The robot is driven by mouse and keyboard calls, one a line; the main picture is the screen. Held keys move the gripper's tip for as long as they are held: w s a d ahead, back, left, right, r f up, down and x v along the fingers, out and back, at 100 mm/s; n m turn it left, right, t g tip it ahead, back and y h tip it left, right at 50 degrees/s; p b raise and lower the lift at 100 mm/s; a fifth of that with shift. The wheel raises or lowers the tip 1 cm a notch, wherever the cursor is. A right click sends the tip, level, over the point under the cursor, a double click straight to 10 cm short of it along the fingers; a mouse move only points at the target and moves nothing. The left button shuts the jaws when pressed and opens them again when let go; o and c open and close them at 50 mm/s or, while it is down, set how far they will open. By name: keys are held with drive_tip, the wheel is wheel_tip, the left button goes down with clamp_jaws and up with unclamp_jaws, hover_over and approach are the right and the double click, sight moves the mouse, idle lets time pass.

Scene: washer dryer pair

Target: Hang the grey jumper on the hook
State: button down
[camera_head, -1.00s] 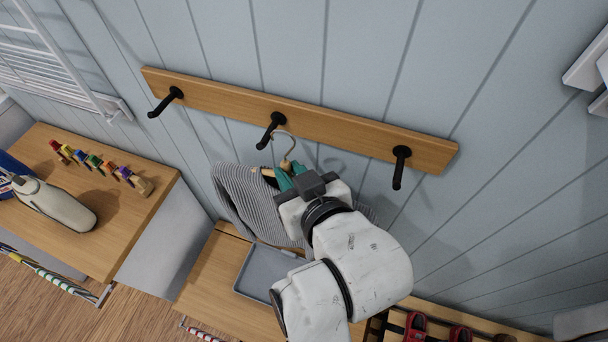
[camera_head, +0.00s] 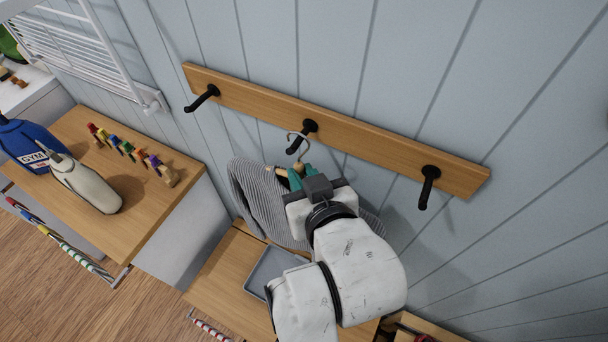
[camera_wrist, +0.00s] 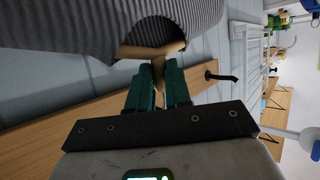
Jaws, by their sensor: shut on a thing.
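The grey striped jumper (camera_head: 254,198) hangs on a wooden hanger, partly hidden behind my gripper and arm. My gripper (camera_head: 297,172) is shut on the hanger's wooden neck; the wrist view shows the green fingers (camera_wrist: 158,85) around the hanger (camera_wrist: 153,50) beside the jumper (camera_wrist: 90,30). The hanger's metal hook (camera_head: 299,138) is at the middle black hook (camera_head: 303,136) of the wooden rail (camera_head: 365,145). It overlaps that hook in the head view; I cannot tell whether it rests on it.
Two more black hooks are at the left (camera_head: 203,97) and right (camera_head: 428,187) of the rail. Below are a bench with a grey tray (camera_head: 272,267) and a wooden top (camera_head: 135,215) with a blue gym bottle, a pale bottle and several coloured figures. A white rack (camera_head: 85,50) is at upper left.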

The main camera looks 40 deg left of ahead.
drive_tip(key=shift+f, duration=0.1)
drive_tip(key=shift+s+a+f+b, duration=0.1)
drive_tip(key=shift+a+f+b, duration=0.1)
drive_tip(key=shift+f+b, duration=0.3)
drive_tip(key=shift+a+f+b, duration=0.15)
drive_tip(key=shift+f+b, duration=0.15)
drive_tip(key=shift+f, duration=0.3)
drive_tip(key=c, duration=1.1)
unclamp_jaws()
drive_tip(key=shift+o, duration=0.6)
drive_tip(key=shift+f, duration=0.15)
